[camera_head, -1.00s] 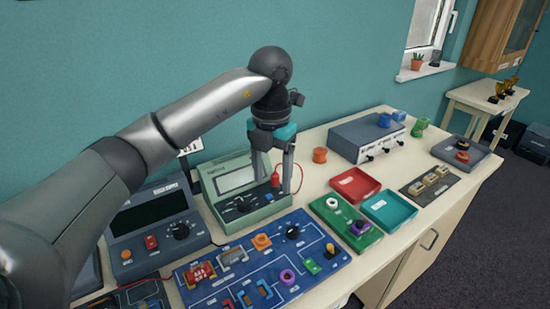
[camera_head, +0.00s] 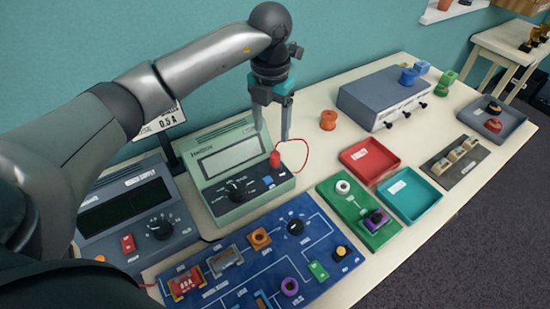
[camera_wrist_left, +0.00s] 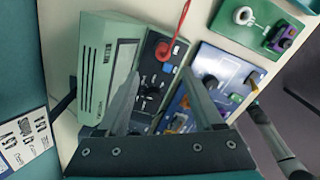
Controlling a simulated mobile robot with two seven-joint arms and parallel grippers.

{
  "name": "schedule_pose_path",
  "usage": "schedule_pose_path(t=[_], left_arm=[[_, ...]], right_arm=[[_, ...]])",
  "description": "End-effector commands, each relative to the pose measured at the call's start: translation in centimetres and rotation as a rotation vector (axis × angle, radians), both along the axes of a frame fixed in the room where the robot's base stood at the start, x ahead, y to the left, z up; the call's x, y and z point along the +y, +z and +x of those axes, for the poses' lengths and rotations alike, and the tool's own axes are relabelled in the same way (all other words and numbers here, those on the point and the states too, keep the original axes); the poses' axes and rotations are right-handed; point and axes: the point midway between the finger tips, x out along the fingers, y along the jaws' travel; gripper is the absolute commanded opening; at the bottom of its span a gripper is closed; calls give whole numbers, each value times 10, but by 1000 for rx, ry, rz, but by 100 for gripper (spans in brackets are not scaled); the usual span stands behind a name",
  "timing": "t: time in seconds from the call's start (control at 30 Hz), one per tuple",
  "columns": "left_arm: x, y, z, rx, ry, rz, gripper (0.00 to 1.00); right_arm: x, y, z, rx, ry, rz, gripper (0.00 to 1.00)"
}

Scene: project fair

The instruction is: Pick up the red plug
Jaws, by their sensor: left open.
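The red plug (camera_head: 275,159) stands at the right side of the green meter (camera_head: 228,168), with a thin red wire looping from it to the right. In the left wrist view the red plug (camera_wrist_left: 162,50) shows just beyond the gap between the fingers, above the meter's dial. My left gripper (camera_head: 271,135) is open and empty, pointing down, with its fingertips above and apart from the plug. The open fingers also show in the left wrist view (camera_wrist_left: 160,75).
A blue circuit board (camera_head: 330,237) lies in front of the meter, and a grey power supply (camera_head: 103,217) stands left. Right are a green board (camera_head: 337,206), a red tray (camera_head: 391,162) and a teal tray (camera_head: 431,204). An orange spool (camera_head: 328,120) stands behind.

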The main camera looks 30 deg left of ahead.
Motion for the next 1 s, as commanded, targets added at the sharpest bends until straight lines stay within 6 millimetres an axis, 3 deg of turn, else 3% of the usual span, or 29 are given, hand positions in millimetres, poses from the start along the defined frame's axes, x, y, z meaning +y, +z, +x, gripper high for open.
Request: schedule_pose_path(t=[0.1, 0.37, 0.63, 0.97, 1.0], left_arm=[[0, -21, -1, 4, 1, 0, 68], [-2, -40, 0, 2, -1, -1, 68], [-7, -78, 2, 3, 0, -1, 68], [-7, -86, 3, 0, -1, 1, 68], [-7, -86, 3, 0, -1, 0, 65]], right_arm=[[0, 0, 1, -1, 0, -1, 50], [0, 0, 6, -10, -1, 0, 50], [0, 2, 8, -14, -1, 1, 50], [0, 2, 9, -15, -2, 1, 50], [0, 2, 9, -16, -2, 2, 50]])
